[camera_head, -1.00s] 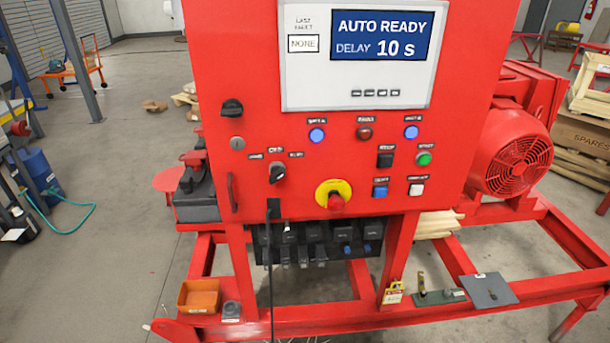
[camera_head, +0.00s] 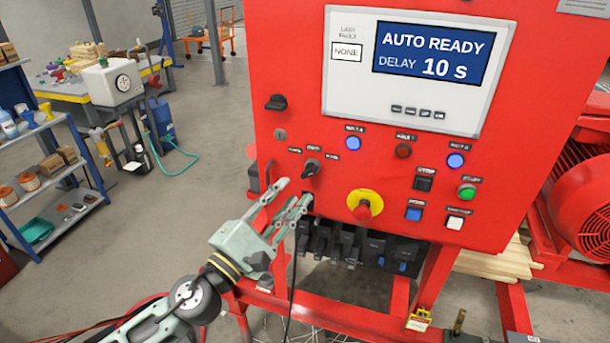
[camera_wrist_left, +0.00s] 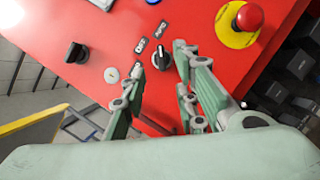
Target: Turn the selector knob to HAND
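The selector knob (camera_head: 311,168) is a small black rotary handle on the red panel, left of the yellow-ringed red stop button. Small labels sit around it; AUTO and OFF read in the left wrist view, where the knob (camera_wrist_left: 182,55) shows just beyond my fingertips. The handle looks tilted from vertical in the head view. My left gripper (camera_head: 294,194) is open, its fingers pointing at the panel just below and left of the knob. In the left wrist view my left gripper (camera_wrist_left: 166,85) has its fingers apart with nothing between them. My right gripper is not in view.
The red emergency stop (camera_head: 364,207) sits right of the knob. A larger black handle (camera_head: 276,102) and a key lock (camera_head: 280,134) are at upper left. A display (camera_head: 433,52) reads AUTO READY, DELAY 10 s. A black cable hangs below the panel.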

